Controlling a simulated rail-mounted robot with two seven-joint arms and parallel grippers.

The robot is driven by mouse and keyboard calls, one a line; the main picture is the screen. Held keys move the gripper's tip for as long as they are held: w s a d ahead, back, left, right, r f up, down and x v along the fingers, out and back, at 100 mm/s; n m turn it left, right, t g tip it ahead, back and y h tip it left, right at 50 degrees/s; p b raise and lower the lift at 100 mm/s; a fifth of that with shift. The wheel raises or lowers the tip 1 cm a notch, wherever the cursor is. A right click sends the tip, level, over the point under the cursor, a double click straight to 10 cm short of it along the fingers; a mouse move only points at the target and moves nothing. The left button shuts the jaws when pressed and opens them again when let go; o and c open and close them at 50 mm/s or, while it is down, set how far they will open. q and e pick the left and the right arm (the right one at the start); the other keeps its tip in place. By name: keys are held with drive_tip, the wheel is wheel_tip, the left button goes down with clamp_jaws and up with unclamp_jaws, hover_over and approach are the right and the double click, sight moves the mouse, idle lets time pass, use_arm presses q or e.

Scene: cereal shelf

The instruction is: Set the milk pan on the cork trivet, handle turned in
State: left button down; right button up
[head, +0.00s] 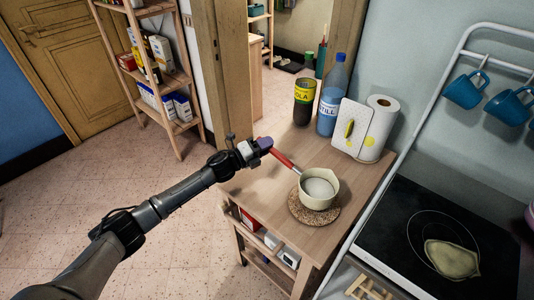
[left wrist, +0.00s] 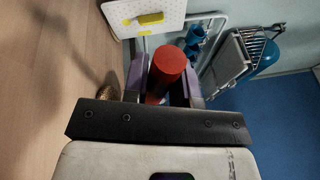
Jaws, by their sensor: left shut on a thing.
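The milk pan (head: 319,189) is cream-coloured with a white inside and a red handle (head: 281,160). In the head view it is over the round cork trivet (head: 313,211), covering its back part; I cannot tell whether it touches the cork. The handle points up and left, away from the hob. My left gripper (head: 265,144) is shut on the handle's end. In the left wrist view the red handle (left wrist: 168,72) stands between the two fingers. A small part of the trivet (left wrist: 109,88) shows beside the left finger. My right gripper is not in view.
A black hob (head: 400,228) with a cloth-like item (head: 452,259) is at right. The top's left front is bare.

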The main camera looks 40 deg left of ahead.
use_arm(q)
drive_tip(key=shift+f, duration=1.3)
drive_tip(key=shift+f+b, duration=0.1)
drive_tip(key=shift+b, duration=0.25)
drive_tip(key=c, duration=1.4)
unclamp_jaws()
drive_tip(key=shift+f, duration=0.2)
drive_tip(key=o, duration=0.5)
drive_tip(key=shift+r, duration=0.1)
drive_tip(key=v, duration=0.6)
drive_tip(key=p+v, duration=0.1)
drive_tip(key=v, duration=0.5)
drive_tip(key=shift+r, duration=0.25)
